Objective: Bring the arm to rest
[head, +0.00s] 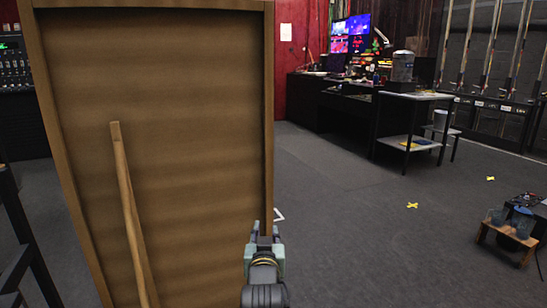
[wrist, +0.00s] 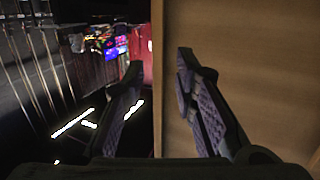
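My gripper (head: 264,232) is at the lower middle of the head view, in front of the right edge of a brown wooden panel (head: 160,100). In the wrist view the two fingers of my gripper (wrist: 159,68) stand apart with nothing between them. The panel's edge (wrist: 157,60) shows behind the gap between the fingers. I cannot tell how far the fingertips are from the panel.
A slanted wooden bar (head: 130,210) shows in front of the panel. A dark desk with screens (head: 335,110) and a white-topped table (head: 415,95) stand at the back. A small wooden stand (head: 510,240) is at far right. Grey floor (head: 350,200) is open to the right.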

